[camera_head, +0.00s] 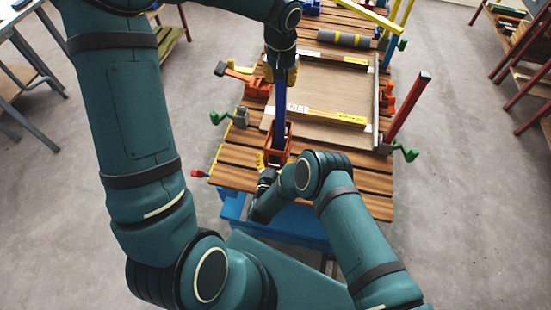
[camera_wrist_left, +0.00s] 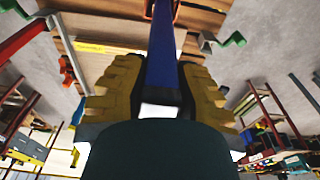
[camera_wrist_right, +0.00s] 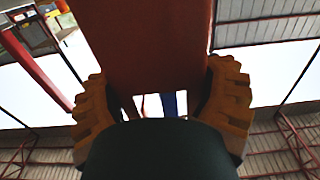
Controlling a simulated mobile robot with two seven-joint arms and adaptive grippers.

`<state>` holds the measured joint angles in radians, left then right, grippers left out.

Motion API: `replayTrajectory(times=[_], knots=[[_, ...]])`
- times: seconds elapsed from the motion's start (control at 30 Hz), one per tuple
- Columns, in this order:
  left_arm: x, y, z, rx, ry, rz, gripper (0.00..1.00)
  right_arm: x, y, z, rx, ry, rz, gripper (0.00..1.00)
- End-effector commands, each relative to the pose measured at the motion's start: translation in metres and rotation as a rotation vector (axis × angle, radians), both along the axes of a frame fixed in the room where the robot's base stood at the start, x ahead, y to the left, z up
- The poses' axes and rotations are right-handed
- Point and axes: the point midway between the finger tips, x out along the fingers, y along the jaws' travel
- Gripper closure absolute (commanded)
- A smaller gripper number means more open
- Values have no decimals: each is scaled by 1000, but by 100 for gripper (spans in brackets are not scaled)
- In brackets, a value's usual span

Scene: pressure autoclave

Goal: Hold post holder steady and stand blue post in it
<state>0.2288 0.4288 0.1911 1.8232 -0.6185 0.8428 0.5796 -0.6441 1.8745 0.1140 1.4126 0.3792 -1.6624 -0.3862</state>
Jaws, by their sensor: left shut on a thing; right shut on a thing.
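The blue post (camera_head: 280,105) is upright or nearly so, with its upper part in my left gripper (camera_head: 281,76), which is shut on it. The left wrist view shows the post (camera_wrist_left: 162,60) between the yellow fingers (camera_wrist_left: 159,95). The orange-red post holder (camera_head: 289,146) is near the front of the slatted bench. The post's lower end overlaps the holder's opening; how deep it sits is unclear. My right gripper (camera_head: 265,163) is shut on the holder's near side. In the right wrist view the holder (camera_wrist_right: 160,45) fills the space between its fingers.
A wooden board (camera_head: 335,92) with labelled strips lies on the bench (camera_head: 235,172) behind the holder. A red post (camera_head: 408,105) stands at the right edge. Green-handled clamps (camera_head: 405,151) line the sides. A grey roll (camera_head: 343,39) lies farther back.

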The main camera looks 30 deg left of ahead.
Motion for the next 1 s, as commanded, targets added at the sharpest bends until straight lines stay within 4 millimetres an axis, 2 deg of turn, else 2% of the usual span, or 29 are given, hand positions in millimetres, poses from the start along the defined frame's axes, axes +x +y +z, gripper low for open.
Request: replayTrajectory(times=[1.0], knots=[[0, 0, -50, 0, -1, -1, 100, 0, 0, 0, 0, -1, 0, 69]])
